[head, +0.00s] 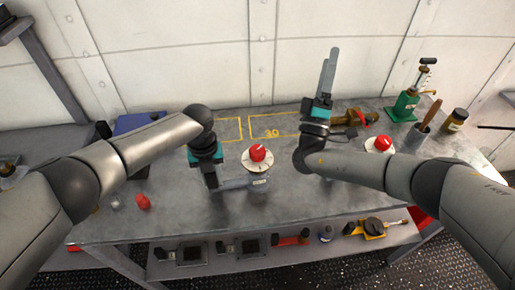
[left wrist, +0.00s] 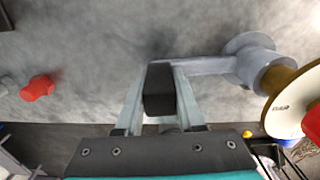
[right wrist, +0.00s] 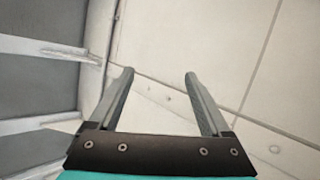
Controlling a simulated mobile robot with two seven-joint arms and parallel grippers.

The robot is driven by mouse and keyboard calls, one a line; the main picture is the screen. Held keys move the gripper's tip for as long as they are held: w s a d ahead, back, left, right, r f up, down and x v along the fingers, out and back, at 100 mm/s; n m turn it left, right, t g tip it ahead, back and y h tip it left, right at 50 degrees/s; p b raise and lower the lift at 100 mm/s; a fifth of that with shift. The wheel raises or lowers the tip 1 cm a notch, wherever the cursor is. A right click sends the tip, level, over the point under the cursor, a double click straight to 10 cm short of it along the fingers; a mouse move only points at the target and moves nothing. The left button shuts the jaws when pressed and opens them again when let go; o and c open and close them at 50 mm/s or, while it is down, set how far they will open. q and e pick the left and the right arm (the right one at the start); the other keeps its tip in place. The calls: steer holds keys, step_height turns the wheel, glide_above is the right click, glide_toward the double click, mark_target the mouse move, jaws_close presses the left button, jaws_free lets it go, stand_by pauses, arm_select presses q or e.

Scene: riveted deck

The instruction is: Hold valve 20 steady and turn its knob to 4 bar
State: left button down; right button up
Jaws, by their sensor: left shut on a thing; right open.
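A valve with a red knob (head: 258,153) on a round white dial (head: 256,166) stands upright at the middle of the table. Its grey body has a side arm (head: 238,184) reaching left to a black grip. In the left wrist view I see the black grip (left wrist: 160,92), the grey body (left wrist: 252,66) and the dial (left wrist: 291,99). My left gripper (head: 212,183) is shut on the black grip. My right gripper (head: 331,62) is open and empty, raised right of the valve and pointing up, clear of the knob. The dial's numbers and valve's number are too small to read.
A second red-knobbed valve (head: 380,144) stands at the right, partly behind my right arm. A yellow outline marked 30 (head: 271,133) lies behind the middle valve. A green pump (head: 405,105) and a tool cup (head: 425,130) stand far right; a red piece (head: 143,202) lies front left.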

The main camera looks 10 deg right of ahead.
step_height(320, 180, down, 3)
steer(key=d+m+g+h, duration=0.2)
steer(key=m+g+h, duration=0.2)
steer(key=m+g, duration=0.6)
steer(key=m+g+y, duration=0.1)
steer(key=g+y, duration=0.9)
steer(key=y, duration=0.5)
glide_toward(258, 149)
steer(key=x, duration=1)
jaws_close()
